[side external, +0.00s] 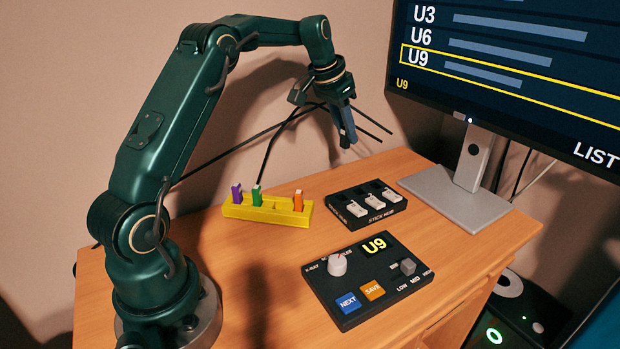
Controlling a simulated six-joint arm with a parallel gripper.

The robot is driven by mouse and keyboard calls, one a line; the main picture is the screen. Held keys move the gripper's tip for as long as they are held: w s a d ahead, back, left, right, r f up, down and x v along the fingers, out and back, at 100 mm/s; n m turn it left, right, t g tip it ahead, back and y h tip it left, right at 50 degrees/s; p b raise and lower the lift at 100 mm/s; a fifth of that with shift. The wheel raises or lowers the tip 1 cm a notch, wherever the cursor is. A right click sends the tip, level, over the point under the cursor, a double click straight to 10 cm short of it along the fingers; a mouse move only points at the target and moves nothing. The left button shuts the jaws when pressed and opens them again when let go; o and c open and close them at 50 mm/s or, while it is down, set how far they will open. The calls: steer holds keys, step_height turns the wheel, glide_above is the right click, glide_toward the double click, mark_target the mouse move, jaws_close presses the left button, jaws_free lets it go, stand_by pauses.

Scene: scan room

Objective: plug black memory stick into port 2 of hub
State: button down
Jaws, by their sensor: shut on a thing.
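My gripper (343,128) hangs in the air, fingers pointing down, above and behind the left part of the stick hub. It is shut on a dark thing, which I take for the black memory stick; it barely stands out from the dark fingers. The black stick hub (385,215) lies on the desk with a row of pale blocks along its front and dark slots behind them. Its port numbers are too small to read. The gripper is clear of the hub, with a visible gap between them.
A yellow rack (239,211) holds purple, green and orange sticks, with a gap between green and orange. A black control panel (350,318) with a knob and buttons lies in front of the hub. A monitor (520,55) on a grey stand (455,197) shows U9, right of the hub.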

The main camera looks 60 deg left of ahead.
steer(key=w+d+f+m, duration=0.1)
steer(key=w+d, duration=0.1)
steer(key=d, duration=0.1)
glide_toward(364, 189)
steer(key=shift+h, duration=0.3)
steer(key=shift+w+a+x, duration=0.1)
steer(key=shift+x, duration=1.15)
steer(key=shift+w+a+x, duration=0.1)
steer(key=shift+w+x, duration=0.05)
steer(key=shift+x, duration=1.1)
steer(key=shift+f, duration=0.4)
steer(key=c, duration=0.6)
jaws_free()
steer(key=shift+o, duration=0.2)
steer(key=shift+o, duration=0.5)
